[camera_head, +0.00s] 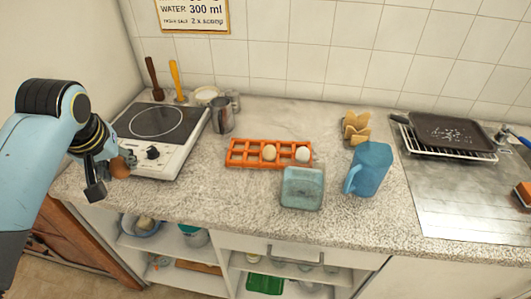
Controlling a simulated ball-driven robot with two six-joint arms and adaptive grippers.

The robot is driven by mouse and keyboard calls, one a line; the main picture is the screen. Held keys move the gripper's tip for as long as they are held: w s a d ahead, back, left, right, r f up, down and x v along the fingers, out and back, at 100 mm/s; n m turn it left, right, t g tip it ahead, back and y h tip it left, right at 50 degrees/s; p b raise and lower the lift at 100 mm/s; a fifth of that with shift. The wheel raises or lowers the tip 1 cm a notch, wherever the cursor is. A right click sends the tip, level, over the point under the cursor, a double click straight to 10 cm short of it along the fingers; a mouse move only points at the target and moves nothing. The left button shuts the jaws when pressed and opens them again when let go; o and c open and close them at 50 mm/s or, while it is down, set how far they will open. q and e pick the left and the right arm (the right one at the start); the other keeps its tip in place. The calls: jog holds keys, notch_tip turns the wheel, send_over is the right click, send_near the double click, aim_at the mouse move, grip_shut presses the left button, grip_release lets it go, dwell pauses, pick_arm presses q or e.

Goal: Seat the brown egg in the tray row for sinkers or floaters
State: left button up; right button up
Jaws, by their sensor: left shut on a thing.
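My left gripper (108,178) is at the left, in front of the hob's left edge. It is shut on the brown egg (120,167), which shows beside the dark fingers and is partly hidden by them. The orange egg tray (233,159) lies on the middle of the counter, well to the right of the gripper. It has two rows of cups. A beige egg (269,153) and a white egg (303,154) sit towards its right side; the cups at its left look empty. My right gripper is not in view.
A hob (180,153) stands between the gripper and the tray. A greenish square container (302,188) is close in front of the tray. A blue jug (368,170) stands to the right, and a metal pitcher (222,116) behind left. Bare counter lies left of the tray.

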pick_arm(q)
jog(key=w+d+f+b, duration=0.2)
jog(key=w+d+b, duration=0.3)
jog(key=w+d, duration=0.1)
jog(key=w+d+f+b, duration=0.3)
jog(key=w+d+b, duration=0.3)
jog(key=d, duration=0.2)
jog(key=w+d+f+b, duration=0.2)
jog(key=w+d+b, duration=0.4)
jog(key=w+d, duration=0.1)
jog(key=shift+d+f, duration=0.15)
jog(key=shift+f, duration=0.25)
jog(key=shift+w+d+b, duration=0.25)
jog(key=shift+d+b, duration=0.15)
jog(key=shift+b, duration=0.4)
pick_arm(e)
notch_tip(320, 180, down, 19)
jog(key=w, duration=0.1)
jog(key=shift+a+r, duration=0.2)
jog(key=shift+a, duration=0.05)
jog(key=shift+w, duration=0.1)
